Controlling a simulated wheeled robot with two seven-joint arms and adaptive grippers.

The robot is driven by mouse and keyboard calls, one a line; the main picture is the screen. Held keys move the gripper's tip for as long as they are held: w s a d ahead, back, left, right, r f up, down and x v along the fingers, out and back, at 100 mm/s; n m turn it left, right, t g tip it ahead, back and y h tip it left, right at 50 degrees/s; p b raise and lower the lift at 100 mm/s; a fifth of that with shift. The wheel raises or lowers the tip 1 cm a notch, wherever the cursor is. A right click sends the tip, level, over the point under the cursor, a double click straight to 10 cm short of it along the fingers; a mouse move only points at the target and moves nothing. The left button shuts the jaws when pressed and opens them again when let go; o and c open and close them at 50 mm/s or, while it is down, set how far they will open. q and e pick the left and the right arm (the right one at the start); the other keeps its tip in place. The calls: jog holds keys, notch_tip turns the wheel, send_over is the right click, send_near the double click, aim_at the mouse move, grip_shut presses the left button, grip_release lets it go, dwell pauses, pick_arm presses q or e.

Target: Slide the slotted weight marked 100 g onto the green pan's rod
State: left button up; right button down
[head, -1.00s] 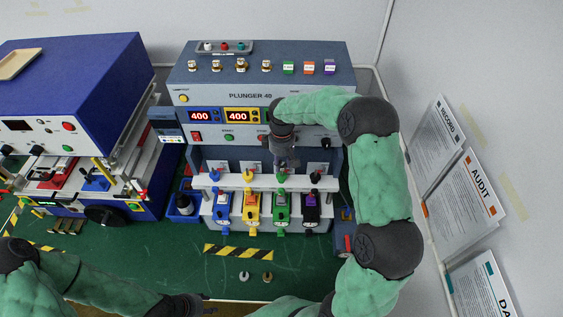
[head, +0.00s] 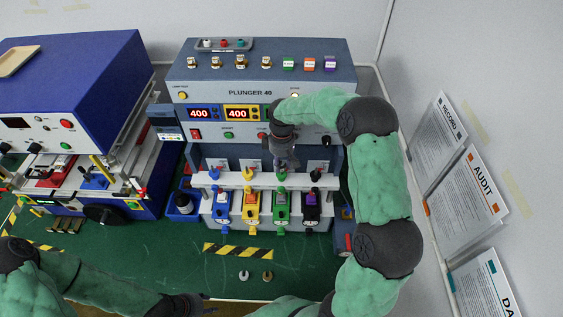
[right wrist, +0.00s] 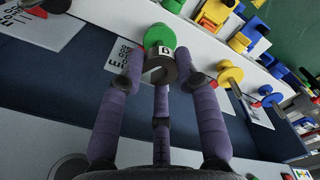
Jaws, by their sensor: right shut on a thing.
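My right gripper (head: 284,166) is above the green pan in front of the tester. In the right wrist view its fingers (right wrist: 160,80) are shut on a dark brown-grey slotted weight (right wrist: 161,70). The weight is right beside the green pan (right wrist: 160,37) and overlaps it in the picture. I cannot tell whether the rod is in its slot, and its gram marking is unreadable. The green pan also shows small in the head view (head: 281,177). My left gripper (head: 188,304) is at the bottom edge, partly cut off; its jaws are unclear.
Two slotted weights, one silver (head: 244,276) and one brass (head: 267,277), lie on the green mat (head: 225,268). Blue, yellow (right wrist: 231,76) and black pans stand along the same white bar (head: 235,180). A blue machine (head: 80,75) is at left, a wall at right.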

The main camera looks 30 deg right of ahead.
aim_at(282, 168)
jog(key=shift+f+b, duration=1.2)
jog(key=shift+f, duration=0.65)
jog(key=c, duration=0.9)
grip_release()
jog(key=shift+o, duration=0.5)
jog(key=shift+r, duration=0.1)
jog(key=shift+s+r, duration=0.1)
jog(key=shift+r, duration=0.1)
